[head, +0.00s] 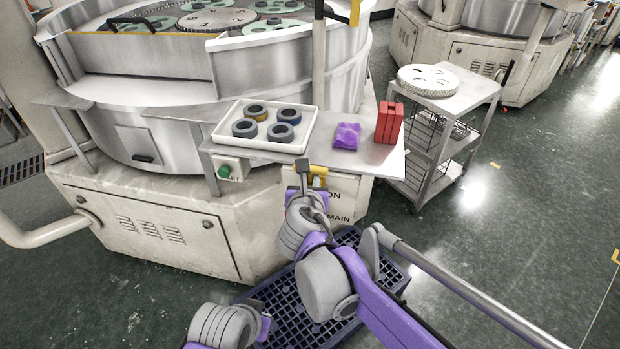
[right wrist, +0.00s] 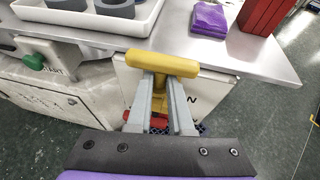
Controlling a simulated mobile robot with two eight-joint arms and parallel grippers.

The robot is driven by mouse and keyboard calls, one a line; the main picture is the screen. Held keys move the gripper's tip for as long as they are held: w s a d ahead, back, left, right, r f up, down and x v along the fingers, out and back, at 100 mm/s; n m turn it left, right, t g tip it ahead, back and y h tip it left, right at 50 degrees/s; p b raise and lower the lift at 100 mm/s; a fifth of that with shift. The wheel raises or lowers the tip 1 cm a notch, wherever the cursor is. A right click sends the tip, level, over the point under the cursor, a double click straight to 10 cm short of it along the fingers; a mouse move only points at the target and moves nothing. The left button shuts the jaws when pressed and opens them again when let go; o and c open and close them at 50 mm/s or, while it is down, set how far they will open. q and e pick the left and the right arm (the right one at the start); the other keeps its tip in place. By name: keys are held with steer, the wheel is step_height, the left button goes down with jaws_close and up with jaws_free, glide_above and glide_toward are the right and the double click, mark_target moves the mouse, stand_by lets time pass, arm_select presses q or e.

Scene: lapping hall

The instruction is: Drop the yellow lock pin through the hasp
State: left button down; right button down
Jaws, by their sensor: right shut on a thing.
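The yellow lock pin (right wrist: 178,65) has a thick T-shaped head. My right gripper (right wrist: 163,95) is shut on it, with the grey fingers below the head. In the head view the pin (head: 319,170) shows at the tip of my right gripper (head: 306,172), in front of the machine's lettered white panel (head: 340,187) and just below the shelf edge. I cannot make out the hasp; the fingers and pin cover part of the panel. My left gripper is not in view.
The metal shelf (head: 378,160) above the panel bears a white tray (head: 222,134) with several dark rings, a purple packet (head: 346,136) and a red block (head: 389,122). A green button (head: 224,171) is left of the panel. A cart (head: 455,99) stands right. A dark grid platform (head: 283,300) lies below.

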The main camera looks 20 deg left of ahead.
steer(key=shift+f, duration=0.45)
steer(key=c, duration=0.7)
jaws_free()
steer(key=shift+c, duration=0.2)
steer(key=shift+r, duration=0.1)
steer(key=v, duration=1)
steer(key=shift+s+r, duration=0.2)
steer(key=shift+s, duration=0.15)
steer(key=shift+d, duration=0.1)
